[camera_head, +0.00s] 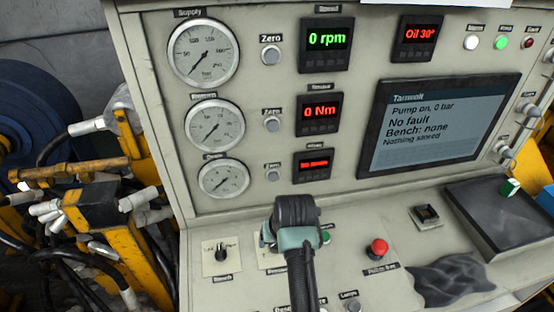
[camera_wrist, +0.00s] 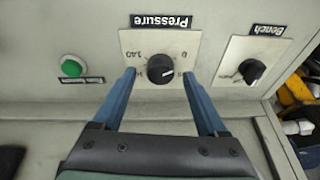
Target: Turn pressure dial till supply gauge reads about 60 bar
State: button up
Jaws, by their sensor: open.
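The pressure dial (camera_wrist: 161,70) is a black round knob on a white plate in the wrist view, under an upside-down "Pressure" label. My gripper (camera_wrist: 158,76) is open, with one blue finger on each side of the knob and visible gaps between. In the head view my gripper (camera_head: 296,238) covers the knob, and only part of its plate (camera_head: 268,258) shows. The supply gauge (camera_head: 204,53) is the top round dial at the upper left. Its needle points to the lower left, near the scale's low end. The screen (camera_head: 436,125) reads "Pump on, 0 bar".
The bench knob (camera_wrist: 251,71) sits beside the pressure plate. A green button (camera_wrist: 74,66) is on the other side. A red mushroom button (camera_head: 377,249) stands to the right of my gripper, with a dark cloth (camera_head: 452,280) beyond it.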

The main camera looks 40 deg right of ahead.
jog(key=shift+w+d+f, duration=0.15)
jog(key=shift+w+f, duration=0.1)
jog(key=shift+f, duration=0.4)
jog(key=shift+c, duration=0.2)
grip_shut()
